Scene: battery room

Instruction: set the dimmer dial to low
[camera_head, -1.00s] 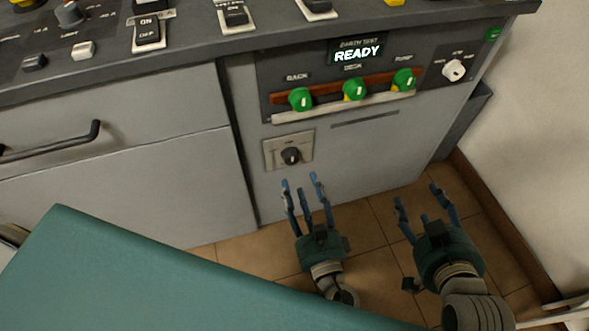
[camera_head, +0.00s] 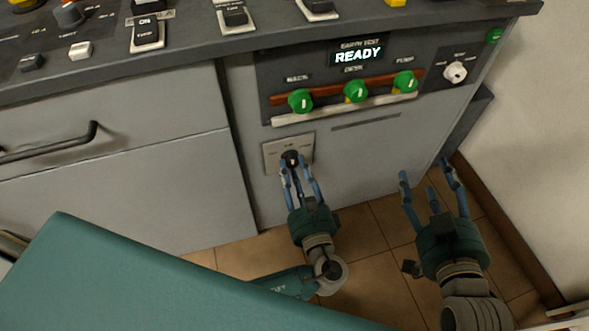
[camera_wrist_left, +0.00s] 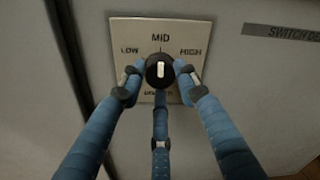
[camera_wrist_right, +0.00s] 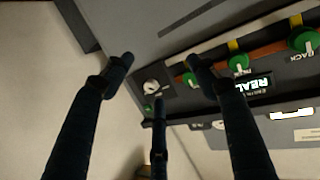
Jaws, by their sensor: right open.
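The dimmer dial is a black knob with a white pointer mark (camera_wrist_left: 159,70) on a pale plate (camera_wrist_left: 190,30) marked LOW, MID and HIGH. Its pointer stands upright, toward MID. The plate also shows on the grey cabinet front in the head view (camera_head: 272,152). My left gripper (camera_wrist_left: 159,78) is at the dial, with fingertips close on both sides of the knob and a third finger below. I cannot tell whether they touch it. My left gripper partly hides the dial in the head view (camera_head: 292,165). My right gripper (camera_head: 428,172) is open and empty, to the right of the dial.
Above the dial is a panel with several green knobs (camera_head: 355,91), a READY display (camera_head: 358,54) and a white knob (camera_head: 455,72). A drawer handle (camera_head: 60,142) sticks out at left. A teal surface (camera_head: 150,275) fills the lower left. A wall (camera_head: 540,150) bounds the right.

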